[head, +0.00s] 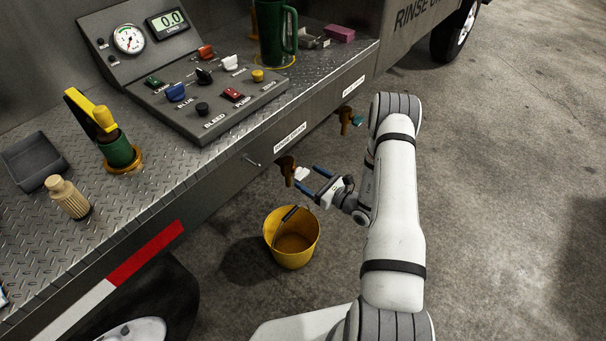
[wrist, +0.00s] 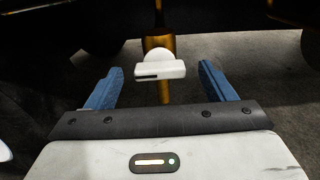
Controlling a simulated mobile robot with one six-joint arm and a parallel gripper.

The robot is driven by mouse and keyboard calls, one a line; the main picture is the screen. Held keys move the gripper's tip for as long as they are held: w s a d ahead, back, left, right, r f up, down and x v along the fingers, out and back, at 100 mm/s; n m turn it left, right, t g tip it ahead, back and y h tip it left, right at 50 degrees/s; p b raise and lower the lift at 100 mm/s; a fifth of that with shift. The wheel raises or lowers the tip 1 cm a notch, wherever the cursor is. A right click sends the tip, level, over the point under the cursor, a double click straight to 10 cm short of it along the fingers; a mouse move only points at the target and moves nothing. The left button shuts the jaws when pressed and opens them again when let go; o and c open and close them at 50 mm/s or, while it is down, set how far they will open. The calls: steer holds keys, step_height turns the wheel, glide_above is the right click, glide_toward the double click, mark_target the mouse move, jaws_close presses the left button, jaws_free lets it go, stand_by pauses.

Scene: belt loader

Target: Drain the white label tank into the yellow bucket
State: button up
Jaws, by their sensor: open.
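A brass drain valve (head: 286,168) with a white handle (head: 301,174) hangs under the deck edge, near a small label plate (head: 290,137) whose text is too small to read. In the wrist view, the white handle (wrist: 160,71) lies crosswise in front of the brass valve (wrist: 158,42), and its spout points down. My gripper (head: 309,178) is open, with its blue fingers to either side of the handle in the wrist view and no visible contact. The yellow bucket (head: 291,246) stands upright on the floor below, its dark handle inside; no liquid is clearly visible.
A second brass valve (head: 345,121) with a teal handle (head: 357,120) hangs farther right. A control panel (head: 215,105) with coloured switches, a green mug (head: 277,38) and a grey tray (head: 32,158) sit on the deck. The floor right of my arm is clear.

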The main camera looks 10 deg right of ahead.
mark_target(305, 176)
steer(key=shift+x, duration=1.75)
steer(key=c, duration=1)
